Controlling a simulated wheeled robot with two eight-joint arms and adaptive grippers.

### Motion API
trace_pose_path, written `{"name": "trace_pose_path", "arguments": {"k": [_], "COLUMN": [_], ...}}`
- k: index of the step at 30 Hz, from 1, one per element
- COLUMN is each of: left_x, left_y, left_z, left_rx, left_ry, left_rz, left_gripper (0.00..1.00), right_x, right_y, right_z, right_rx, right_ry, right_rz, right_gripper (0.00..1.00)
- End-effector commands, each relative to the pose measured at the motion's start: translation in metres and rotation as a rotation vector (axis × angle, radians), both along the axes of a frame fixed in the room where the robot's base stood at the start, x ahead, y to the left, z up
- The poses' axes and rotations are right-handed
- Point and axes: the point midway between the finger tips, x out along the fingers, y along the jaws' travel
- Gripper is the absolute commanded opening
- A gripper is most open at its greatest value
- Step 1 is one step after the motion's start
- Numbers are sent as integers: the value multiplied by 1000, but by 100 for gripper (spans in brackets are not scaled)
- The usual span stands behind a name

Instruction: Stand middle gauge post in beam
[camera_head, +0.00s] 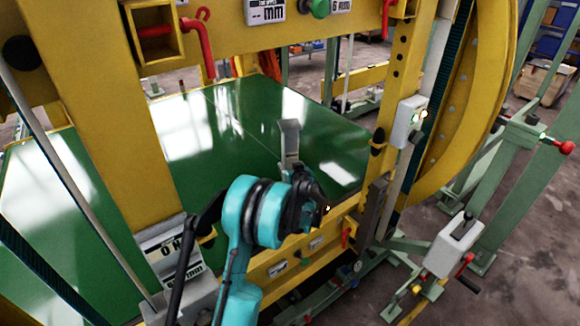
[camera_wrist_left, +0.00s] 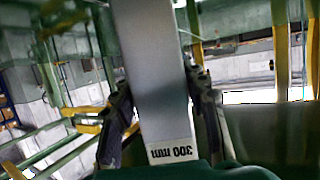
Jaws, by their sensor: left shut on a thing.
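My left gripper (camera_head: 296,182) is over the lower yellow beam (camera_head: 262,275), in front of the green panel. It is shut on a grey gauge post (camera_head: 289,138), whose top stands above the gripper, roughly upright in the head view. In the left wrist view the gripper's dark fingers (camera_wrist_left: 162,105) flank the post (camera_wrist_left: 160,75), which has a white label reading 300 mm, upside down. My wrist and gripper hide the post's lower end in the head view, so I cannot tell whether it touches the beam. My right gripper is not in view.
The large green panel (camera_head: 215,120) lies behind the beam. Yellow frame uprights (camera_head: 110,130) stand at left and right, with a red hooked handle (camera_head: 198,42) at the top. A grey box with a red handle (camera_head: 453,245) stands at lower right.

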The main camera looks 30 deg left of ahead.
Motion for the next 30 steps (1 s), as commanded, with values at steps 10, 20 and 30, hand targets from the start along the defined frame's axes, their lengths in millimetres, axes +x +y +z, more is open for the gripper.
{"name": "trace_pose_path", "arguments": {"k": [10, 20, 30], "left_x": [0, -19, -66], "left_y": [0, -20, -67], "left_z": [0, 9, 33], "left_rx": [0, 0, 0], "left_ry": [0, 0, 0], "left_rz": [0, -3, -2], "left_gripper": [68, 68, 68], "right_x": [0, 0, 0], "right_y": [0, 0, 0], "right_z": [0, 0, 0], "right_rx": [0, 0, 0], "right_ry": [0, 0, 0], "right_rz": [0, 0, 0], "right_gripper": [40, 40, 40]}}
